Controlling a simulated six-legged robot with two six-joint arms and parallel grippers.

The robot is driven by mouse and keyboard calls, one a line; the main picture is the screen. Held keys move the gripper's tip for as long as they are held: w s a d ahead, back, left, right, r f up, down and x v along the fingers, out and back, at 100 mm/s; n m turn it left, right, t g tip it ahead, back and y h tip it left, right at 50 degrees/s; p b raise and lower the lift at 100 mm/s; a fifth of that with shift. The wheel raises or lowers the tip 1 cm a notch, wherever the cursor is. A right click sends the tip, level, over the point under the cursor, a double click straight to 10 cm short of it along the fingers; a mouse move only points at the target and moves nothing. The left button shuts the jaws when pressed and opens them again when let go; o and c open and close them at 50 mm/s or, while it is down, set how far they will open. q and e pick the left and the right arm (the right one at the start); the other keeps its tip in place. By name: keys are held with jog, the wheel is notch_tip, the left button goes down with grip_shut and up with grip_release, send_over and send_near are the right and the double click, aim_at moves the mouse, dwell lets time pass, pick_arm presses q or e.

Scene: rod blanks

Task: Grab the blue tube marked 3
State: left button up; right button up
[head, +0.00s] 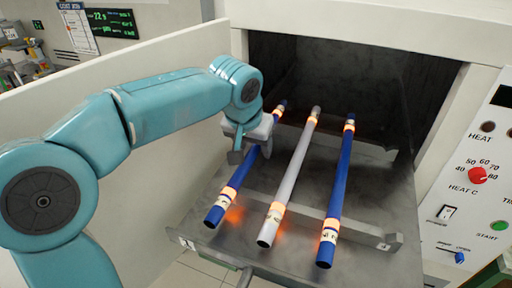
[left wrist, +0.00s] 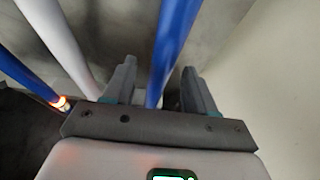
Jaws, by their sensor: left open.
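Three tubes lie side by side in the head view: a left blue tube (head: 240,173), a pale grey tube (head: 289,180) and a right blue tube (head: 339,185). Each has glowing orange bands and a small label near its front end. The label marks are too small to read surely. My left gripper (head: 245,148) is over the left blue tube, behind its label. In the left wrist view that blue tube (left wrist: 174,45) runs between the open fingers (left wrist: 158,76), with a gap on each side. My right gripper is out of view.
The tubes rest across raised supports on a dark metal tray (head: 375,205) at a furnace opening (head: 320,70). A control panel (head: 475,190) with a red knob is at the right. The grey tube (left wrist: 62,45) lies close beside the gripper.

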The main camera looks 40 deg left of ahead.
pick_arm(q)
jog(key=shift+s+a, duration=0.1)
jog(key=c, duration=0.6)
grip_shut()
